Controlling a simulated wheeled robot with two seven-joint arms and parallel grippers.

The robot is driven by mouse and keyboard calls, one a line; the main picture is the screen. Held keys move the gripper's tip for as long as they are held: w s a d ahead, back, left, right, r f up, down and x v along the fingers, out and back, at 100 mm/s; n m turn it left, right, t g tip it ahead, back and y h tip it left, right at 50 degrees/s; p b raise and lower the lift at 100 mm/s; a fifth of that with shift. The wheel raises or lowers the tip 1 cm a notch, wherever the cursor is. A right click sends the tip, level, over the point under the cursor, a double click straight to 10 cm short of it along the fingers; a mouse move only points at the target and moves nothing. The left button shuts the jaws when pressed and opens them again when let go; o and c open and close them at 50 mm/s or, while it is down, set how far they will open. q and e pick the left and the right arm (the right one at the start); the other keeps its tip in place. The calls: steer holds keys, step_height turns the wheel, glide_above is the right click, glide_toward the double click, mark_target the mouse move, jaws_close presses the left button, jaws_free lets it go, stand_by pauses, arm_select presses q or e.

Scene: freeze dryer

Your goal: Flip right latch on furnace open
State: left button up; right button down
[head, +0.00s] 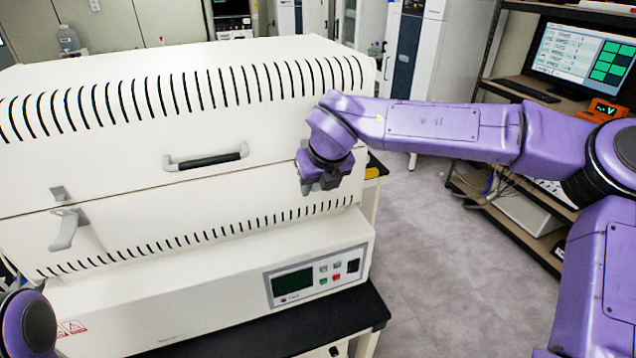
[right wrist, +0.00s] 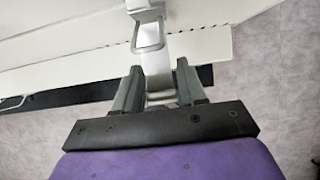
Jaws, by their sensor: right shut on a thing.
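The white furnace (head: 130,150) fills the left of the head view, its lid down. My right gripper (head: 322,182) is at the right end of the furnace front, and it hides the right latch in the head view. In the right wrist view the right latch (right wrist: 149,35) is a grey metal piece running down between the fingers. My right gripper (right wrist: 158,85) is shut on the latch there. The left latch (head: 68,228) hangs on the left side of the furnace front. A part of my left arm shows at the lower left; its gripper is out of view.
A black lid handle (head: 207,161) is at the middle of the furnace front. The control panel (head: 316,277) is below, above a black table edge (head: 375,306). A shelf with a monitor (head: 583,58) stands at the right. Open floor (head: 430,230) lies between.

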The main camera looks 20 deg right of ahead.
steer(key=c, duration=0.7)
jaws_free()
steer(key=shift+r, duration=0.1)
steer(key=shift+s+r, duration=0.15)
steer(key=shift+r, duration=0.1)
steer(key=b+v, duration=0.3)
steer(key=v, duration=0.7)
